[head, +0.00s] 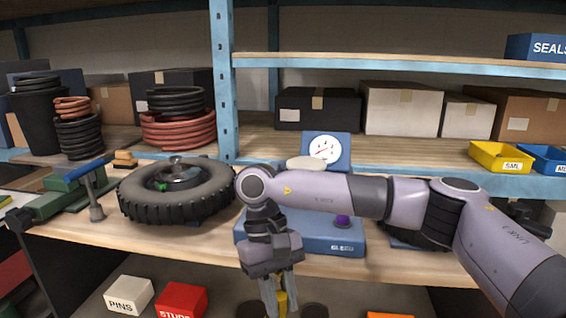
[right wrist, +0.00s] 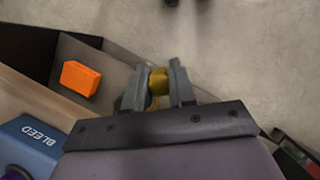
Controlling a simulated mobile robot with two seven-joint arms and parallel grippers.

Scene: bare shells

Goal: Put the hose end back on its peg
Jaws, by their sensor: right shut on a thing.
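My right gripper (head: 279,296) reaches down in front of the bench edge, below the blue unit marked BLEED. It is shut on a small yellow piece (head: 283,301), which looks like the hose end. In the right wrist view, the yellow piece (right wrist: 158,83) sits between the two grey fingers of the right gripper (right wrist: 159,85), above grey floor. Most of the piece is hidden by the fingers and palm, and I cannot make out a hose. I cannot identify the peg in either view. My left gripper is not in view.
The blue unit (head: 300,246) with a gauge (head: 325,149) stands on the bench behind my right wrist. A tyre (head: 178,190) and a green vise (head: 62,202) are to its left. Below are a white PINS bin (head: 130,295), a red bin (head: 181,300) and an orange block (right wrist: 81,79).

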